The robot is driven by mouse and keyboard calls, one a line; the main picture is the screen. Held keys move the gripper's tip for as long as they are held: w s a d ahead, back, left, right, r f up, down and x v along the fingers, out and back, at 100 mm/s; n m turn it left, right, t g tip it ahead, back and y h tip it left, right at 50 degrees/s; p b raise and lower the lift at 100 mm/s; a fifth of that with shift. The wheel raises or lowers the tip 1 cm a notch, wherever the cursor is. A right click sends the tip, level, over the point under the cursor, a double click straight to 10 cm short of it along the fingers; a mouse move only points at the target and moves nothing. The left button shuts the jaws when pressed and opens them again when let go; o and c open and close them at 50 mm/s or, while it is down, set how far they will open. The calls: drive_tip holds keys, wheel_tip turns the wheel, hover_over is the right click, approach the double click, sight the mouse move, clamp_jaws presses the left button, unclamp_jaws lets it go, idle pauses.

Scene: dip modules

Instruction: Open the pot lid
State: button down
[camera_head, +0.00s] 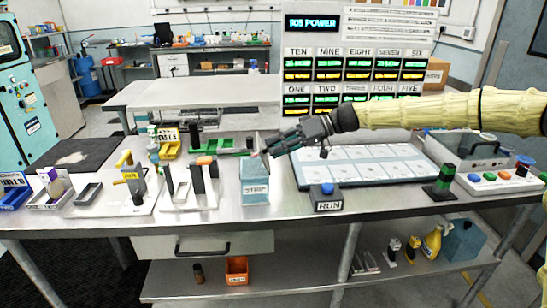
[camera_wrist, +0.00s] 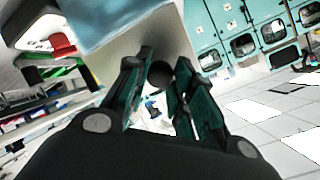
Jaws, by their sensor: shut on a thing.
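A light blue-grey pot marked STRIP (camera_head: 255,190) stands near the middle of the metal bench. A pale plate, seemingly its lid (camera_head: 260,144), rises tilted above the pot's top. My gripper (camera_head: 272,148) reaches in from the right at the pot's upper edge. In the wrist view, my gripper (camera_wrist: 160,92) has its fingers on both sides of a dark round knob (camera_wrist: 160,74) on the grey-beige lid (camera_wrist: 187,46). The pot's pale blue surface (camera_wrist: 100,22) shows at the upper left there. The fingers hide part of the lid, and the pot's inside cannot be seen.
A blue RUN button box (camera_head: 327,198) stands right of the pot. A white tray of cards (camera_head: 365,165) lies behind it under my arm. A holder with upright pieces (camera_head: 197,185) stands close left. A control panel (camera_head: 497,182) sits far right.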

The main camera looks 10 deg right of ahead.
drive_tip(key=d+y+b, duration=0.1)
drive_tip(key=b, duration=0.2)
drive_tip(key=f+y+b, duration=0.1)
drive_tip(key=b, duration=0.3)
drive_tip(key=d+y+b, duration=0.1)
drive_tip(key=y+b, duration=0.1)
drive_tip(key=b, duration=0.1)
drive_tip(key=shift+s+d+f+t+b, duration=0.1)
drive_tip(key=shift+d+f+t+b, duration=0.2)
drive_tip(key=shift+f+b, duration=0.05)
drive_tip(key=shift+d+y+b, duration=0.15)
drive_tip(key=shift+y+b, duration=0.25)
drive_tip(key=shift+b, duration=0.05)
drive_tip(key=c, duration=1.2)
unclamp_jaws()
drive_tip(key=shift+d, duration=0.1)
drive_tip(key=d, duration=0.4)
drive_tip(key=s+d, duration=0.1)
drive_tip(key=d, duration=0.6)
drive_tip(key=shift+s+d+f, duration=0.15)
drive_tip(key=shift+s+d, duration=0.1)
drive_tip(key=shift+d, duration=0.15)
